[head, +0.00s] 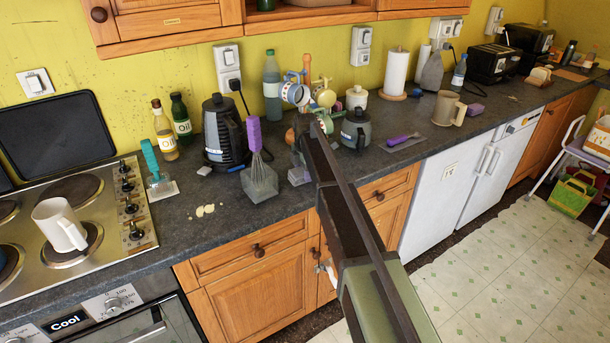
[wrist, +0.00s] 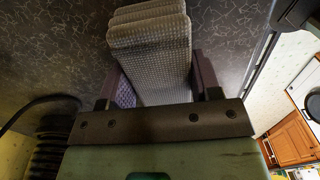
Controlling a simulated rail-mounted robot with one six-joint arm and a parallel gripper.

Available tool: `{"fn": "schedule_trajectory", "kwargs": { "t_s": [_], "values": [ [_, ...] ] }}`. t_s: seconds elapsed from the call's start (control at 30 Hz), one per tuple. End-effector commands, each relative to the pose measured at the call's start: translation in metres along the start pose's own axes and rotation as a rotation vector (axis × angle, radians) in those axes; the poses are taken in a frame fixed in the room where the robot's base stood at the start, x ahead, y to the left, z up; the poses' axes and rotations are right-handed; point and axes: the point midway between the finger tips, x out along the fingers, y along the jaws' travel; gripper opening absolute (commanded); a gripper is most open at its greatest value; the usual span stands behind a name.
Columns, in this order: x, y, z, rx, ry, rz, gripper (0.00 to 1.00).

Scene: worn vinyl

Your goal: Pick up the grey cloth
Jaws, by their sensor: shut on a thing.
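The grey cloth (wrist: 150,50) is a folded, woven-textured bundle with several layers, seen in the wrist view at the upper middle. My gripper (wrist: 157,72) is shut on it, with one dark finger on each side. The cloth sticks out past the fingers against the dark speckled worktop. I cannot tell whether it touches the worktop. In the head view my arm reaches across the counter, and its front end hides much of the grip.
A mug tree (head: 322,95) stands behind. A white mug (head: 60,225) sits on the hob.

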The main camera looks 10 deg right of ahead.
Motion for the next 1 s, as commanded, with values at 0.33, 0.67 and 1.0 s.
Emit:
{"fn": "schedule_trajectory", "kwargs": {
  "t_s": [0.33, 0.67, 1.0],
  "values": [
    [-0.008, 0.000, 0.000, 0.000, 0.000, 0.000, 0.35],
    [-0.078, 0.000, 0.000, 0.000, 0.000, 0.000, 0.35],
    [-0.190, 0.000, 0.000, 0.000, 0.000, 0.000, 0.35]
  ]
}}
